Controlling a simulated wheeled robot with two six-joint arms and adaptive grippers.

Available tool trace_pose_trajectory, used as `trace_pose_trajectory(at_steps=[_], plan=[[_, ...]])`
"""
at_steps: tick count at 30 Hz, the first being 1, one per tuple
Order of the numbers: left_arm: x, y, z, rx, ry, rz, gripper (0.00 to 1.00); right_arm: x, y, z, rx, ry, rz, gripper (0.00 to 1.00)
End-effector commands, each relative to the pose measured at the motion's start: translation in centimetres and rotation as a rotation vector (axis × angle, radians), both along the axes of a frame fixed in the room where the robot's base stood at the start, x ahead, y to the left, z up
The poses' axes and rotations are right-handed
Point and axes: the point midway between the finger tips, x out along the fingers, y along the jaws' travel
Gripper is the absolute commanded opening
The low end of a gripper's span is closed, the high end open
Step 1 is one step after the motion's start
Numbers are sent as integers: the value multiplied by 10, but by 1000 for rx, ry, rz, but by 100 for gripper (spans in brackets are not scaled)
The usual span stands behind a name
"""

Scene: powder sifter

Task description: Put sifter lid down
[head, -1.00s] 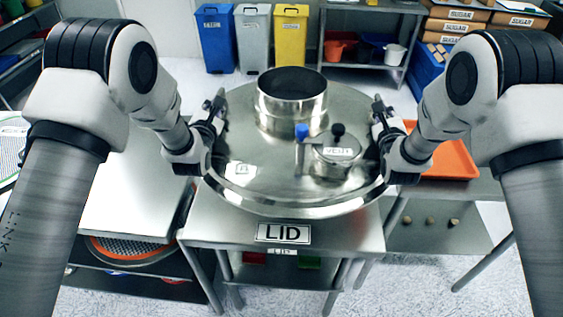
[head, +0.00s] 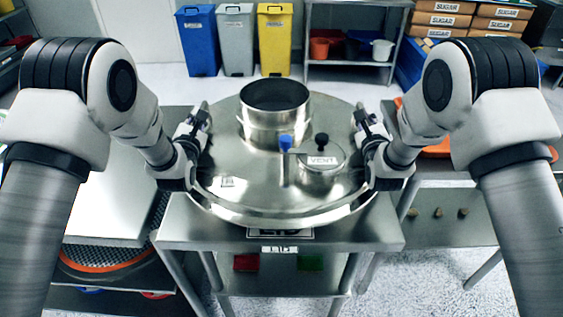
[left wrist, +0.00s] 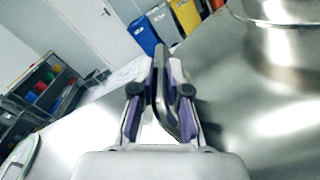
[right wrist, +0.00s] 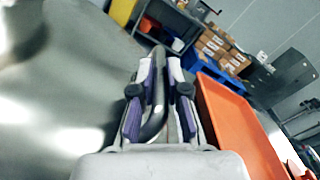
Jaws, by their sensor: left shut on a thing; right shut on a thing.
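The sifter lid (head: 230,165) is a wide round steel disc with an open cylindrical collar, a blue-knobbed lever and a small VENT cap (head: 319,160). It is roughly level over the steel lid table (head: 180,225). Its front rim overlaps most of the table's LID label. I cannot tell whether it touches the tabletop. My left gripper (head: 197,118) is shut on the lid's left handle, a curved bar between the fingers in the left wrist view (left wrist: 160,100). My right gripper (head: 362,118) is shut on the right handle, also between the fingers in the right wrist view (right wrist: 157,100).
A pale-topped bench with an orange-rimmed mesh sieve (head: 110,268) below stands at left. An orange tray (head: 437,148) lies on a table at right. Blue, grey and yellow bins (head: 274,40) stand behind, beside a shelf. Red and green items lie on the lower shelf.

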Motion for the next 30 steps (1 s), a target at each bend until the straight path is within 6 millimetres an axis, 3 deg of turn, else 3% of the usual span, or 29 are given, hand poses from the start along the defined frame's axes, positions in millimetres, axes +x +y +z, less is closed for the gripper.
trace_pose_trajectory(at_steps=[1, 11, 30], plan=[[1, 5, 7, -4, -10, 12, 0, 1, -5, 6, 4, -9, -12, 0], [1, 5, 2, -4, -9, 12, 0, 1, -5, 1, 4, -9, -11, 0], [1, 5, -41, -4, -9, 12, 0, 1, -5, -41, 4, -9, -12, 0]])
